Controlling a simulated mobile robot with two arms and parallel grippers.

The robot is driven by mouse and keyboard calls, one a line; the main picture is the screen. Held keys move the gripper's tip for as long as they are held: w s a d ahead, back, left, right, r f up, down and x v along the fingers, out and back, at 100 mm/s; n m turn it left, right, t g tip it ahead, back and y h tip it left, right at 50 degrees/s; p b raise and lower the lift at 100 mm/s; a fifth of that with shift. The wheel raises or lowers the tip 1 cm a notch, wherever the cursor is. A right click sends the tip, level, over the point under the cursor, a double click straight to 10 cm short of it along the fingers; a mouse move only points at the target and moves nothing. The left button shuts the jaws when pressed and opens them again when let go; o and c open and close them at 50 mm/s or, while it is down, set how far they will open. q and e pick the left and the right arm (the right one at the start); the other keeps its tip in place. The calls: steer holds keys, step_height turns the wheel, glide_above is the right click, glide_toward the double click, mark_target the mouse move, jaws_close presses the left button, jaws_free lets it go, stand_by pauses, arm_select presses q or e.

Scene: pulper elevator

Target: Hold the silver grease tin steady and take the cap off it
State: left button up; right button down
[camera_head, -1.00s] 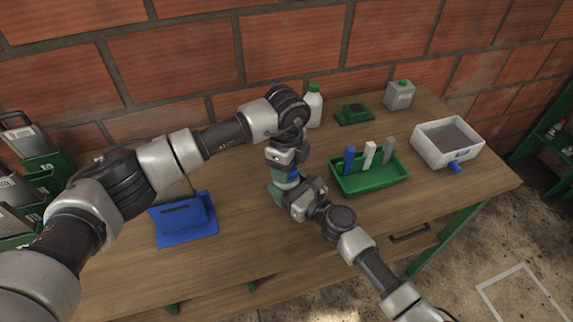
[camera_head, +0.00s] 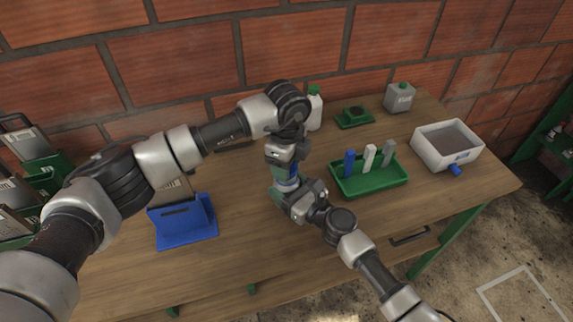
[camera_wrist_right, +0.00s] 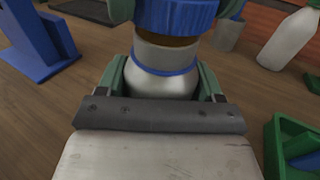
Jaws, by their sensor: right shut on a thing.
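The silver grease tin (camera_wrist_right: 161,84) has a blue band and stands upright between the green fingers of my right gripper (camera_wrist_right: 162,74), which is shut on it. In the head view the tin (camera_head: 287,185) shows only in part. The ribbed blue cap (camera_wrist_right: 176,14) is above the tin's mouth, with a brown strip showing between them, so it looks lifted clear. My left gripper (camera_head: 285,167) comes down from above, its green fingers on both sides of the cap, shut on it. The far sides of tin and cap are hidden.
A green tray (camera_head: 372,184) with blue, white and grey upright pieces is right of the grippers. A white bin (camera_head: 420,146) stands at the far right. A blue stand (camera_head: 186,222) is at left. A white bottle (camera_head: 314,110), a green holder (camera_head: 355,118) and a grey can (camera_head: 399,98) are behind.

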arm_select(q)
steer(key=shift+r, duration=0.2)
steer(key=shift+r, duration=2)
arm_select(e)
steer(key=shift+c, duration=0.4)
jaws_free()
